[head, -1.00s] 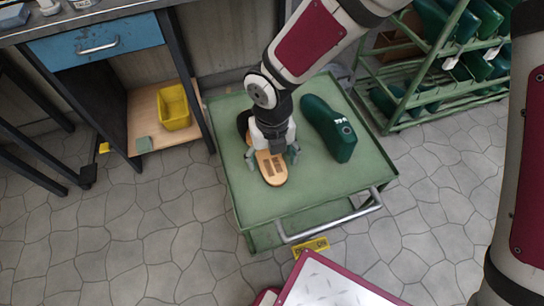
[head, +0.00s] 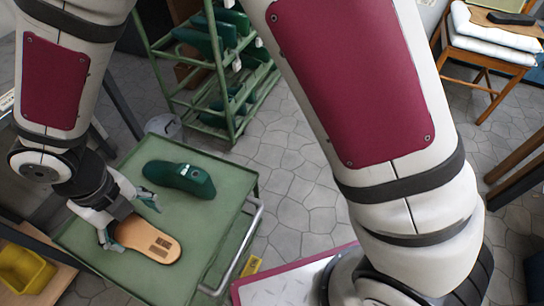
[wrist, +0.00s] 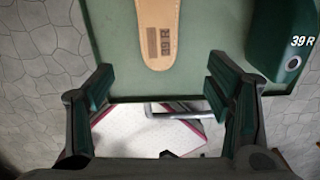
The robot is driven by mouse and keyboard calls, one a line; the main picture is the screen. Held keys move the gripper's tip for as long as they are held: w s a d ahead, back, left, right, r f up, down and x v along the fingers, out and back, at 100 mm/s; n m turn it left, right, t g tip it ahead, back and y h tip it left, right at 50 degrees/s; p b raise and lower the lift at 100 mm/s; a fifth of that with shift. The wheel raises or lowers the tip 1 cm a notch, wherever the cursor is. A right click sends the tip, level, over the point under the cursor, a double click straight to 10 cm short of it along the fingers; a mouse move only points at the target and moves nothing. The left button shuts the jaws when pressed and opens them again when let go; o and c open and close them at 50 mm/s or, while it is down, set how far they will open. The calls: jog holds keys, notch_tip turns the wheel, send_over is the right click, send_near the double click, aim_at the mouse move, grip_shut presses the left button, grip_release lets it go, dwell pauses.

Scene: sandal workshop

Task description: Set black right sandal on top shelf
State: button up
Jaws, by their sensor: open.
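A sandal (head: 148,238) with a tan insole lies sole-down on the green trolley top (head: 222,178). Its dark strap end is hidden under my gripper in the head view. In the wrist view its insole (wrist: 158,22) reads "39 R". My gripper (head: 130,218) is open above the sandal, with a finger to either side in the head view. In the wrist view the open fingers (wrist: 162,82) have nothing between them, and the sandal lies ahead of them. A green rack (head: 225,110) with several shelves stands behind the trolley; its top is cut off.
A dark green shoe last (head: 180,178) lies beside the sandal; its end marked "39 R" shows in the wrist view (wrist: 285,45). Green lasts fill parts of the rack. The trolley has a metal handle (head: 240,250). A yellow bin (head: 25,270) is at lower left. Stone floor (head: 295,185) is open right of the trolley.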

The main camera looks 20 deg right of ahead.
jog(key=w+d+r+m+h, duration=0.1)
jog(key=d+r+m, duration=0.4)
jog(key=d+m, duration=0.25)
jog(key=w+d+r+m+t+h, duration=0.1)
jog(key=d+r+m, duration=0.55)
jog(key=d, duration=0.25)
jog(key=w+d+r+m+h, duration=0.1)
jog(key=d+r+m, duration=0.4)
jog(key=d+m, duration=0.3)
jog(key=s+d+r+m+y, duration=0.1)
jog(key=s+d+r+m, duration=0.1)
jog(key=s+d+m, duration=0.4)
jog(key=s+d+r+m+y, duration=0.2)
jog(key=s+d+m, duration=0.5)
jog(key=s+m, duration=0.4)
jog(key=m, duration=0.6)
jog(key=shift+s+r+m+g, duration=0.15)
jog(key=shift+s+m+g, duration=0.15)
jog(key=shift+s+g, duration=0.1)
jog(key=shift+w, duration=0.1)
notch_tip(320, 180, up, 31)
jog(key=t+p, duration=0.4)
jog(key=p, duration=2.5)
jog(key=shift+d, duration=0.2)
jog(key=shift+r, duration=0.1)
